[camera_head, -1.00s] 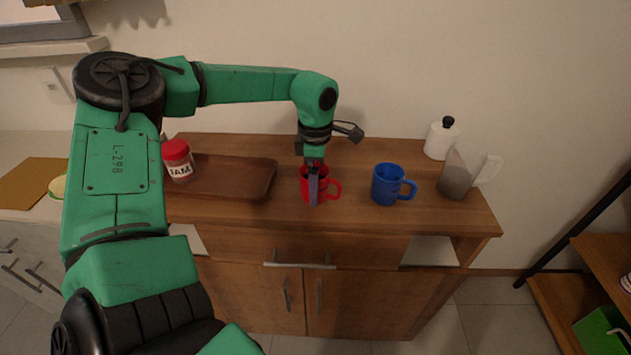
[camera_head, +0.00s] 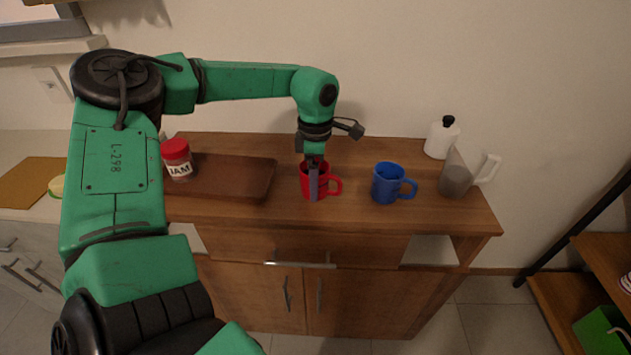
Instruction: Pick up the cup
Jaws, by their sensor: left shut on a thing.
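A red cup (camera_head: 324,186) is upright at the middle of the wooden cabinet top, with its handle to the right. My left gripper (camera_head: 314,184) points down at it from above and is shut on its near wall, one finger showing in front of the wall. I cannot tell whether the cup's base touches the wood. A blue cup (camera_head: 387,184) stands to the right, its handle also to the right. My right gripper is not in view.
A brown tray (camera_head: 235,178) and a jam jar (camera_head: 178,160) are left of the red cup. The wood in front of the cups is a narrow free strip.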

